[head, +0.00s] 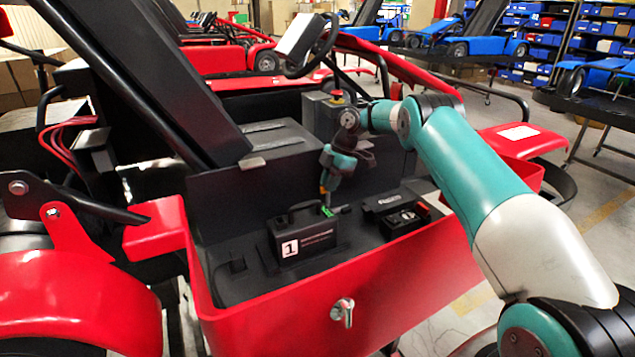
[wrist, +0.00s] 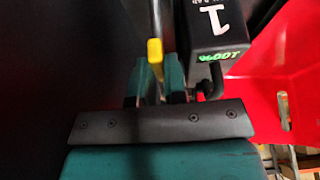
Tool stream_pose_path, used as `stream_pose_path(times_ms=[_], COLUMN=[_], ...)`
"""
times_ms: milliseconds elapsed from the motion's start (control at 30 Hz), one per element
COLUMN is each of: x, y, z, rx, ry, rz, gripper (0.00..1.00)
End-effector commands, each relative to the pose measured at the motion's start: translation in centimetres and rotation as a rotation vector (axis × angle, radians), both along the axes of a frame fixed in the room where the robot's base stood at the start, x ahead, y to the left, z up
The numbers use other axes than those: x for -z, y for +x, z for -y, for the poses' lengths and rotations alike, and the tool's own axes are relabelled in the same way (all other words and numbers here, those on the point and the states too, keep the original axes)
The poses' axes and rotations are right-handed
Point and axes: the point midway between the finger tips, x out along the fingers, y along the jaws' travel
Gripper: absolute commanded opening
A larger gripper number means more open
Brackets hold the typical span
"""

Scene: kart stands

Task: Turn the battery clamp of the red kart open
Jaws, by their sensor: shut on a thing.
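The red kart (head: 290,325) fills the middle of the head view, with a black battery (head: 308,243) labelled 1 in its side tray. The battery clamp's lever, a thin metal rod with a yellow grip (wrist: 155,51), shows in the wrist view beside the battery (wrist: 213,35). My gripper (head: 324,187) points down at the far side of the battery. In the wrist view my gripper (wrist: 157,72) has its teal fingers on either side of the yellow grip and is shut on it. The lower end of the yellow grip is hidden between the fingers.
A second black box (head: 404,221) sits right of the battery in the tray. A silver twist latch (head: 342,310) is on the kart's red side panel. A dark upright panel (head: 250,195) stands behind the tray. A steering wheel (head: 312,48) and other karts are farther back.

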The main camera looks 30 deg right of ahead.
Motion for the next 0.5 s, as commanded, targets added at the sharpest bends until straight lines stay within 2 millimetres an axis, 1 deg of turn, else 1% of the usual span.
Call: stream_pose_path(times_ms=[367, 400, 500], x=[0.10, 0.11, 0.10], y=[-0.16, -0.15, -0.12], z=[0.14, 0.14, 0.11], rx=[-0.008, -0.008, -0.007], ry=[0.001, 0.001, 0.001], rz=[-0.003, -0.003, -0.003], gripper=[0.00, 0.17, 0.38])
